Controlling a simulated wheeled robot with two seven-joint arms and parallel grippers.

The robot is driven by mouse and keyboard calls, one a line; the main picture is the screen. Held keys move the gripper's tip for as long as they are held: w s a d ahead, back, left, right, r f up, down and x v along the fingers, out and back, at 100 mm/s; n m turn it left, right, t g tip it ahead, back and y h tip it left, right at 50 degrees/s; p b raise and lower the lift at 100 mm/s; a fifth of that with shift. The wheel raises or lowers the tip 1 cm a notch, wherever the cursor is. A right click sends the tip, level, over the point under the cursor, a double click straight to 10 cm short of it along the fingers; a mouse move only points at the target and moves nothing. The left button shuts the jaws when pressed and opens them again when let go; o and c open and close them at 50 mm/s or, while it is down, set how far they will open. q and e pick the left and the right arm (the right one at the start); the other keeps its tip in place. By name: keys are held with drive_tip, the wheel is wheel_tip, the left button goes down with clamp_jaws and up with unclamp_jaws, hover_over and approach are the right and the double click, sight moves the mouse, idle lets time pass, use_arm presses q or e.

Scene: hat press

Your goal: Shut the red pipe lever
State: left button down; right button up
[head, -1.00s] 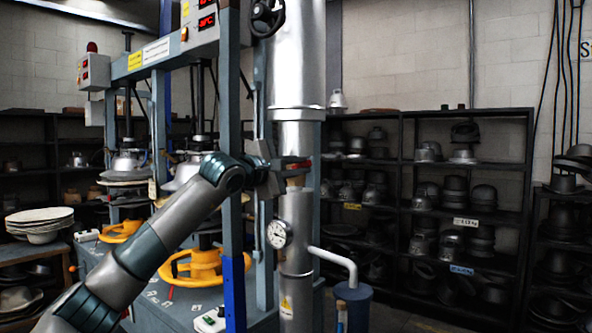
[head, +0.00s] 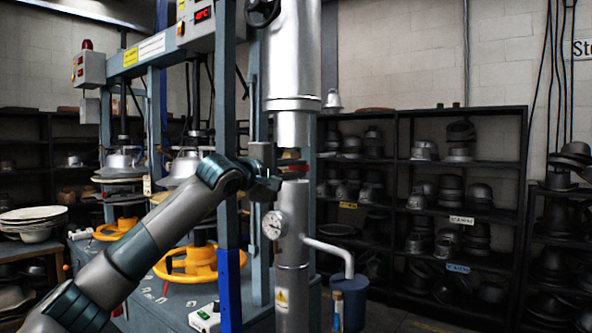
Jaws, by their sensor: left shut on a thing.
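The red pipe lever (head: 291,162) shows as a small red piece at the joint of the silver vertical pipe (head: 292,220), between its wide upper part and its narrower lower part. My left gripper (head: 278,176) comes in from the left at the height of the lever and is shut on it. The gripper's dark body hides much of the lever, so its exact angle is hard to tell. My right gripper is not in view.
A pressure gauge (head: 275,225) sits on the pipe just below my gripper. A blue-framed press post (head: 228,200) stands close beside my arm. A white side pipe (head: 335,252) runs into a blue bucket (head: 350,299). Black shelves (head: 402,180) with hat moulds stand behind.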

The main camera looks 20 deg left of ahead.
use_arm(q)
drive_tip(key=c, duration=1.7)
unclamp_jaws()
drive_tip(key=shift+f, duration=0.15)
drive_tip(key=shift+s, duration=0.15)
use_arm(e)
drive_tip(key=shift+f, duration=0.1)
